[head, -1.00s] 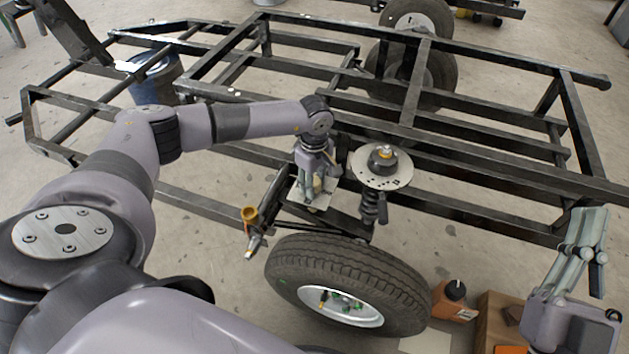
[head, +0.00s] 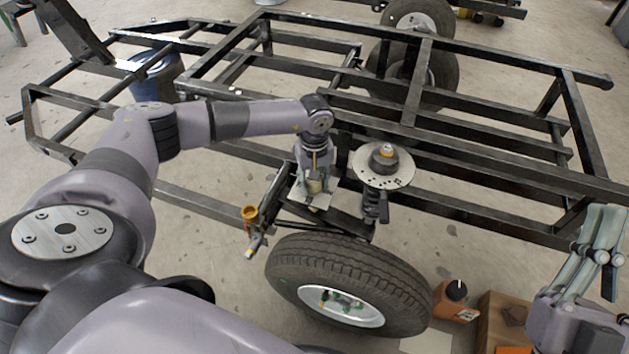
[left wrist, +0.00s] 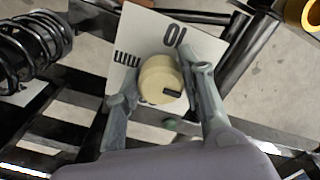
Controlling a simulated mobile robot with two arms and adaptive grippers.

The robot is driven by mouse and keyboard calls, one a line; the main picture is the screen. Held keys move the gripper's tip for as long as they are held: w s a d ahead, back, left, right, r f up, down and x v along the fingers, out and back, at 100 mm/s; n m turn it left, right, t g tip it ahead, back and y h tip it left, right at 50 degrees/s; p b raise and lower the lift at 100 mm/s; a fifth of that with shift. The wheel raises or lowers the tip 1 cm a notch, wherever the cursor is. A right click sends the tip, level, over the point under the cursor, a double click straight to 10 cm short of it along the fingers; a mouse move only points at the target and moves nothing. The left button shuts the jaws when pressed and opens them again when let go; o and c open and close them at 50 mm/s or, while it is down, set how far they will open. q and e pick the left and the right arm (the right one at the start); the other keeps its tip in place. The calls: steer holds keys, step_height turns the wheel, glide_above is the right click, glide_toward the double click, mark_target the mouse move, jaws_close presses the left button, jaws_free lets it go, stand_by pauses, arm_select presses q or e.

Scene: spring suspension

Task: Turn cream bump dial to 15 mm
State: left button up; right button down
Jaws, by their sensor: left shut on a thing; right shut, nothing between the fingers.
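The cream dial (left wrist: 160,78) sits on a white plate (left wrist: 205,45) in the left wrist view. The plate shows a printed "10" at its top and "mm" at its left. A short dark mark shows at the dial's lower right edge; other print is partly hidden behind the dial and fingers. My left gripper (left wrist: 161,96) has one finger on each side of the dial and is shut on it. In the head view my left gripper (head: 315,188) points down at the plate (head: 322,202). My right gripper (head: 606,240) is shut and empty at the right edge.
A coil spring strut with a round top plate (head: 384,168) stands just right of my left gripper. Dark frame bars (head: 460,175) surround the area.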

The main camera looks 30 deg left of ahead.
stand_by(0.3)
arm_select(q)
steer(key=o, duration=1.1)
steer(key=shift+o, duration=0.2)
step_height(320, 180, up, 12)
